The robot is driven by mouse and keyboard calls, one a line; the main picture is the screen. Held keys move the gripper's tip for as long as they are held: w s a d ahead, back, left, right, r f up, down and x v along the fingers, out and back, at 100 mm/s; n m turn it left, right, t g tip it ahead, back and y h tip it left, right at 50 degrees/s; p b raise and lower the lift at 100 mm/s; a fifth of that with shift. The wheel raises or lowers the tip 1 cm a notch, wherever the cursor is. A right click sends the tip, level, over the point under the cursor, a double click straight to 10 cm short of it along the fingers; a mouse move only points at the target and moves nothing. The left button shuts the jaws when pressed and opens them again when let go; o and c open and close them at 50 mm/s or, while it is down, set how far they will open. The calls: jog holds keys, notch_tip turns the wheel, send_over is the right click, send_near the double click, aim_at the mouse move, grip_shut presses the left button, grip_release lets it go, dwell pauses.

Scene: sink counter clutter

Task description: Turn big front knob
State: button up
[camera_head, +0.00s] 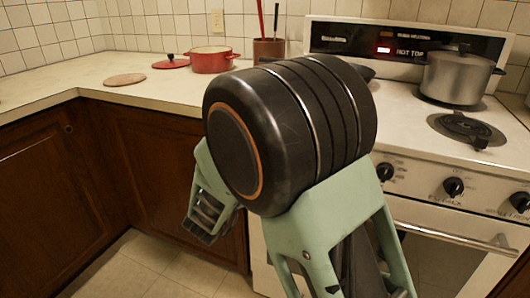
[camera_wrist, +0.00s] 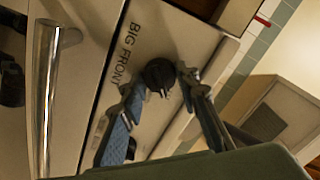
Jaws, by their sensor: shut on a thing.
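The big front knob (camera_wrist: 158,73) is a round black knob on the white stove panel, beside the printed words "BIG FRONT" in the wrist view. My gripper (camera_wrist: 156,80) has one blue-padded finger on each side of the knob and is shut on it. The right fingertip lies close against the knob's edge; exact contact of the left one is hard to see. In the head view my arm hides the gripper and this knob.
The white stove's oven handle (camera_head: 455,237) and other black knobs (camera_head: 453,187) show at right. A red pot (camera_head: 210,60) stands on the left counter (camera_head: 60,90).

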jog(key=o, duration=1.2)
jog(key=shift+c, duration=0.2)
jog(key=shift+r+p, duration=0.1)
jog(key=shift+p, duration=0.2)
